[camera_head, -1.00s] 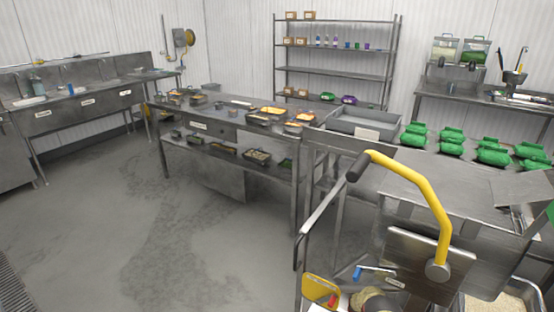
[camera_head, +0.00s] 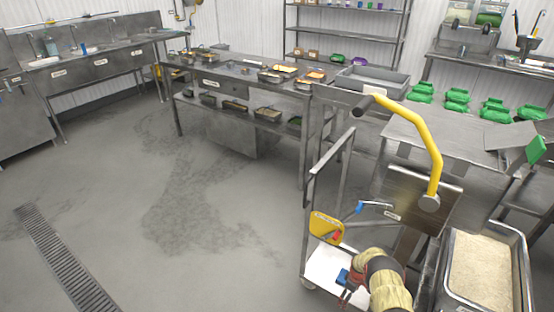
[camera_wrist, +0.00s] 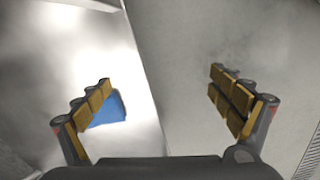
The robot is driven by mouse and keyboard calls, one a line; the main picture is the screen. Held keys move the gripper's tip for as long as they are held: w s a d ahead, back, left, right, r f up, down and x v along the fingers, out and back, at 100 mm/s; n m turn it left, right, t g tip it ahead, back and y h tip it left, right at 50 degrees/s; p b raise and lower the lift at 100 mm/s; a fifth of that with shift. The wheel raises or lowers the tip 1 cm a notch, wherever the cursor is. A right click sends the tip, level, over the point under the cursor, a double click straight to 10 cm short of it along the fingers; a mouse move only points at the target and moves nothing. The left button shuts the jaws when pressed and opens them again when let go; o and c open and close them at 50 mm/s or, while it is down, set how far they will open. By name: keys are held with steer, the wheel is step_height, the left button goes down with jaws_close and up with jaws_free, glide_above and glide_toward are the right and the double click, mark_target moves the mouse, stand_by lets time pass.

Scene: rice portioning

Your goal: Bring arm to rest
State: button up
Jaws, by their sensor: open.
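My gripper (camera_wrist: 165,100) is open in the wrist view, with nothing between its two yellow-padded fingers. It points down over the edge between a bright pale surface on the left and the grey floor on the right. A blue patch (camera_wrist: 108,112) shows behind the left finger; I cannot tell whether they touch. In the head view my arm, in a tan cover, is at the bottom centre right, beside the steel trolley (camera_head: 321,175). The fingers are hard to make out in that view.
A deep container of rice (camera_head: 482,270) stands at bottom right. A curved yellow bar (camera_head: 425,135) rises above the trolley. A steel prep table (camera_head: 225,82) with food pans and green packs (camera_head: 457,97) are behind. Open floor (camera_head: 190,220) with a drain grate (camera_head: 55,262) lies to the left.

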steer(key=s+a+m+g, duration=0.2)
steer(key=s+a+m, duration=0.1)
steer(key=s, duration=0.7)
steer(key=s+a+r+m+p, duration=0.1)
steer(key=s+a+r+m, duration=0.1)
steer(key=r, duration=1.4)
steer(key=s+a+r+m, duration=0.2)
steer(key=r, duration=1.4)
steer(key=s+a+r+m+p, duration=0.1)
steer(key=s+a+r+m, duration=0.1)
steer(key=r, duration=1.3)
steer(key=s+a+r+t, duration=0.2)
steer(key=s+r, duration=0.5)
steer(key=r, duration=0.4)
steer(key=s+a+r+t+p, duration=0.1)
steer(key=s+a+r+t, duration=0.2)
steer(key=s+r, duration=0.5)
steer(key=s+a+r+t+p, duration=0.1)
steer(key=s+r, duration=0.6)
steer(key=r, duration=0.8)
steer(key=shift+s+a+r+t, duration=0.35)
steer(key=shift+a+t, duration=0.4)
steer(key=shift+t, duration=0.25)
steer(key=shift+c, duration=0.6)
